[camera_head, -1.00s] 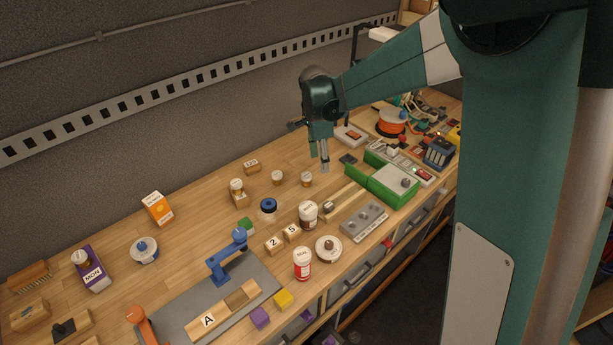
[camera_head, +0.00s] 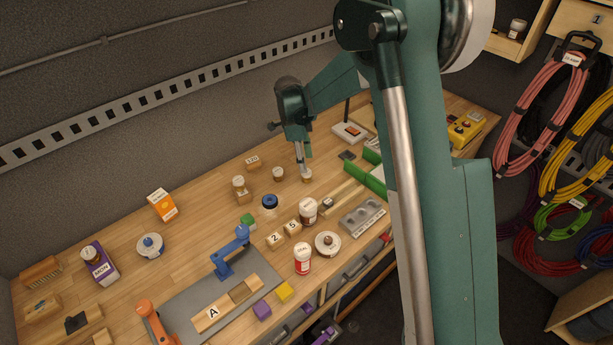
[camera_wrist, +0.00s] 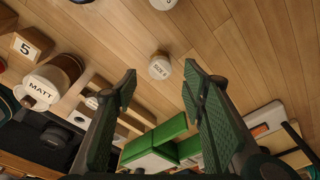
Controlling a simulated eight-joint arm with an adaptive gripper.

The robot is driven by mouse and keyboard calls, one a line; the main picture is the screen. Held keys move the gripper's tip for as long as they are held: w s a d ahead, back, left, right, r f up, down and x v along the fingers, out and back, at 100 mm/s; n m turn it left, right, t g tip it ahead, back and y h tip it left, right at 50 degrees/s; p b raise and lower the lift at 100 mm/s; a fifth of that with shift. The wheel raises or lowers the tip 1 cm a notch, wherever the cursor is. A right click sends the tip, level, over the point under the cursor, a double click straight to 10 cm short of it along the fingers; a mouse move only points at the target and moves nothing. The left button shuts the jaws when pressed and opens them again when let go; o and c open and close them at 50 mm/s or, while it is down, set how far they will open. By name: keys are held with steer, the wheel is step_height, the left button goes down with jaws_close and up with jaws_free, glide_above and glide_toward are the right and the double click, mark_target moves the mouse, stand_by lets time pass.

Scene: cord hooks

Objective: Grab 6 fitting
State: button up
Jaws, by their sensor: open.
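A small jar with a pale lid (camera_wrist: 159,66) stands on the bench in the wrist view. Its label reads "SIZE" and a digit that looks like 6, though it is small. In the head view this appears to be the small jar (camera_head: 306,176) just under my gripper (camera_head: 303,160). In the wrist view my gripper (camera_wrist: 160,72) is open and empty, with the jar showing between and beyond its fingertips. A similar small jar (camera_head: 278,174) stands to the left. Another (camera_head: 238,183) sits on a wooden block. Their labels are unreadable in the head view.
A MATT jar (camera_wrist: 48,82) and a block marked 5 (camera_wrist: 32,45) lie left in the wrist view. Green fixtures (camera_wrist: 155,143) are nearby. A blue-topped container (camera_head: 270,202) stands in front. Coiled cables (camera_head: 545,110) hang at the right.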

mark_target(307, 176)
steer(key=shift+d+f, duration=0.2)
steer(key=shift+f, duration=1.05)
steer(key=shift+d+f+p, duration=0.2)
steer(key=shift+f+p, duration=0.05)
steer(key=shift+f, duration=1.05)
steer(key=shift+d+f+p, duration=0.15)
steer(key=shift+f+p, duration=0.1)
steer(key=shift+f, duration=1.05)
steer(key=c, duration=1)
